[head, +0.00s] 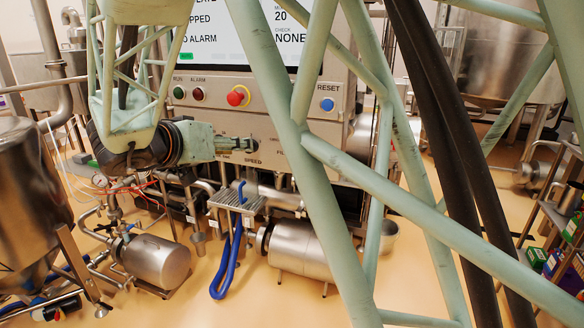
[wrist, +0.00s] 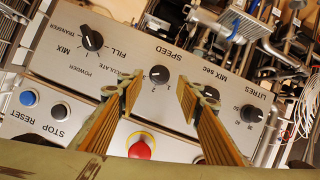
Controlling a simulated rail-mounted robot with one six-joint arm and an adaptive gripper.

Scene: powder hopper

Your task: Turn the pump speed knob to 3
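The pump speed knob (wrist: 159,75) is a small black dial under the word SPEED, which reads upside down in the wrist view. It has a small white mark and small digits around it; I cannot tell surely which digit the mark points to. My gripper (wrist: 158,88) is open, with one ribbed finger to each side of the knob and a gap on both sides. Nothing is held. In the head view my gripper (head: 243,145) is close in front of the panel, and the knob is hidden behind it.
The grey panel (head: 270,130) also bears a mode selector (wrist: 91,38), a litres knob (wrist: 251,113), a red emergency button (wrist: 141,147) and a blue reset button (head: 327,104). The red button lies close to the fingers in the wrist view. A screen stands above the panel.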

